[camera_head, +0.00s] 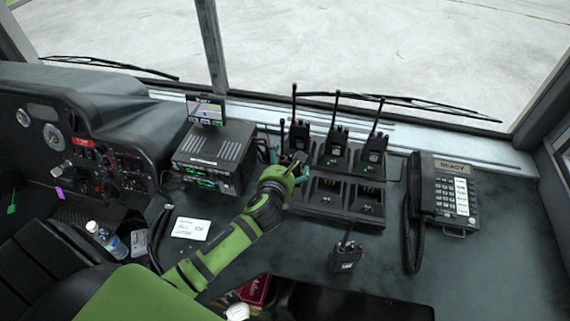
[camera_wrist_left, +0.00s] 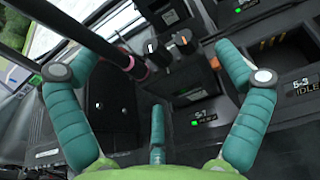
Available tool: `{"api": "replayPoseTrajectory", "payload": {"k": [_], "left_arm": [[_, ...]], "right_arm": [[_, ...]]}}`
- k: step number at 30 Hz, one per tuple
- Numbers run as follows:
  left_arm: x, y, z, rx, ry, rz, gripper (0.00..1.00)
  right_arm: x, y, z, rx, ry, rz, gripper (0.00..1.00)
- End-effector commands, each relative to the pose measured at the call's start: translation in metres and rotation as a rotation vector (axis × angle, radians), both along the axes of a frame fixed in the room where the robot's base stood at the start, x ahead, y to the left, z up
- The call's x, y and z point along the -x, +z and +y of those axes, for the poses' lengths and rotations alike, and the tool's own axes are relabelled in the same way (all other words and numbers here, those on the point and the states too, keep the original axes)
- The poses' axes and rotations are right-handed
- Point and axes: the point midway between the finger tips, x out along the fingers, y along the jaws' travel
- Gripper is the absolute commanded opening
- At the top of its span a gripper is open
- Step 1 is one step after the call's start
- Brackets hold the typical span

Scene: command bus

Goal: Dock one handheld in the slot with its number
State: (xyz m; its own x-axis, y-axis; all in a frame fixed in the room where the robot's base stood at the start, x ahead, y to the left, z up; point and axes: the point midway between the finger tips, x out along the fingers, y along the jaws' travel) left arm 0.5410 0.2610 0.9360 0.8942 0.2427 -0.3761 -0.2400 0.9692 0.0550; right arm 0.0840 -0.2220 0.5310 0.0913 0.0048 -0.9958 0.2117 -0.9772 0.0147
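The black charger (camera_head: 345,216) has a back row and a front row of slots. Three handhelds stand in the back row: left (camera_head: 300,135), middle (camera_head: 334,143) and right (camera_head: 373,150). Another handheld (camera_wrist_left: 195,80) stands upright at the front-left slot between my left gripper's fingers; a label reading like "5-7" with a green light is below it. The left gripper (camera_head: 275,172) has its teal fingers spread around it, apparently clear of its sides. The adjacent slot (camera_wrist_left: 275,50), labelled "5-3 IDLE", is empty. A loose handheld (camera_head: 345,257) stands on the dash. Handheld numbers are unreadable.
A desk phone (camera_head: 450,195) with a corded handset stands right of the charger. A radio unit (camera_head: 213,155) with a small screen (camera_head: 206,109) stands left. A white card (camera_head: 191,228) and a bottle (camera_head: 106,240) lie at left.

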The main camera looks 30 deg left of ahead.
Motion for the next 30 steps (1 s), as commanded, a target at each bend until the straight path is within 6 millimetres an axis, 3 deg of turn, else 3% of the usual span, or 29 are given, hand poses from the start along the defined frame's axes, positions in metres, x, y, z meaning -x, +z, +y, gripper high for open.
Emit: {"api": "replayPoseTrajectory", "payload": {"k": [11, 24, 30], "left_arm": [[0.011, 0.001, -0.002, -0.001, 0.001, 0.006, 1.0], [0.087, 0.035, -0.024, -0.001, -0.002, 0.003, 1.0], [0.105, 0.043, -0.029, 0.0, 0.0, 0.002, 1.0]], "right_arm": [[0.0, 0.0, -0.003, 0.004, 0.002, 0.0, 0.37], [0.0, 0.0, -0.001, 0.001, 0.001, 0.0, 0.37], [-0.001, 0.0, -0.001, 0.001, 0.001, 0.0, 0.37]]}}
